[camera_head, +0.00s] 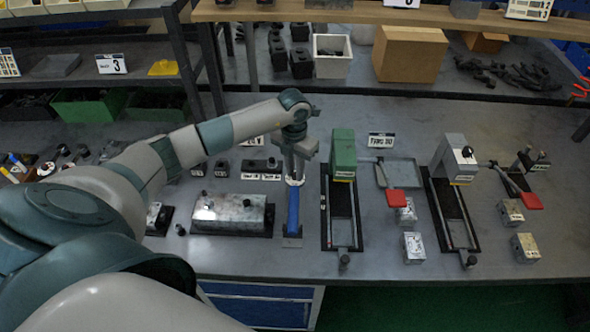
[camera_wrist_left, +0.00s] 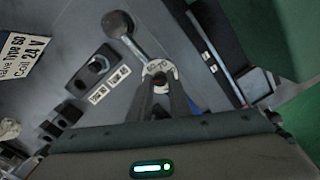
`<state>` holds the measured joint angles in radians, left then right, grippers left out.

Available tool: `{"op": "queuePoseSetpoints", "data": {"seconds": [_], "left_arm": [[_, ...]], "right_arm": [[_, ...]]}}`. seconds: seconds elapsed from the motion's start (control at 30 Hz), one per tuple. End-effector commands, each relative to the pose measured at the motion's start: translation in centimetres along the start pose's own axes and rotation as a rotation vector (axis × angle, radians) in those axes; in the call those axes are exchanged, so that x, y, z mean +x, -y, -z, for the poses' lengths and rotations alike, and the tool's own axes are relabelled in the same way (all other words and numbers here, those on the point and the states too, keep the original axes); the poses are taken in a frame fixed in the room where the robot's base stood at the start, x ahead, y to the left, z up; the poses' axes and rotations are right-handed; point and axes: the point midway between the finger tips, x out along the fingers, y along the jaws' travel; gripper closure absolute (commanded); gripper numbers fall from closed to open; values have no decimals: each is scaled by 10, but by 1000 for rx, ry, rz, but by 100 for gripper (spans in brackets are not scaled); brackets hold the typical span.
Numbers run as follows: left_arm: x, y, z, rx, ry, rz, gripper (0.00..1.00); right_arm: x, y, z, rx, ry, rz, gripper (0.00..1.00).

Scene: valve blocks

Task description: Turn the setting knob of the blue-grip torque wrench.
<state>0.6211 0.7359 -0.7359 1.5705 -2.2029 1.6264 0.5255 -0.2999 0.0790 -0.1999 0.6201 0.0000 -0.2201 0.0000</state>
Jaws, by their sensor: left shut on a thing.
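The torque wrench's blue grip (camera_head: 293,212) lies on the bench, pointing toward the front edge. My left gripper (camera_head: 294,180) is at the far end of this grip, pointing down. In the left wrist view my left gripper (camera_wrist_left: 162,88) is shut on the setting knob (camera_wrist_left: 160,70), a pale ring with dark markings. The wrench's metal shaft runs from the ring to a round dark head (camera_wrist_left: 117,23). My right gripper is not in view.
A green valve block fixture (camera_head: 343,157) stands just right of the wrench, and a grey one (camera_head: 456,158) farther right. A metal box (camera_head: 230,213) lies to the left. Small black blocks (camera_head: 262,168) sit close behind the box. Red-handled tools (camera_head: 396,200) lie farther right.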

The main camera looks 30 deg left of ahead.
Motion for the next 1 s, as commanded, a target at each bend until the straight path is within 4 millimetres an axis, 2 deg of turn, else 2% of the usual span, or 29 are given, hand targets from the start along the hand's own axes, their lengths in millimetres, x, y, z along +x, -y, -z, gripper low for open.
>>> {"op": "queuePoseSetpoints", "data": {"seconds": [0.37, 0.8, 1.0], "left_arm": [[3, -1, -1, 119, 1, -2, 100], [6, -1, -2, 483, -4, -3, 100], [4, 0, -2, 641, -8, -2, 100]], "right_arm": [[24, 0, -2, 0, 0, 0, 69], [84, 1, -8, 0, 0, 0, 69], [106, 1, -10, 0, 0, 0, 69]]}}
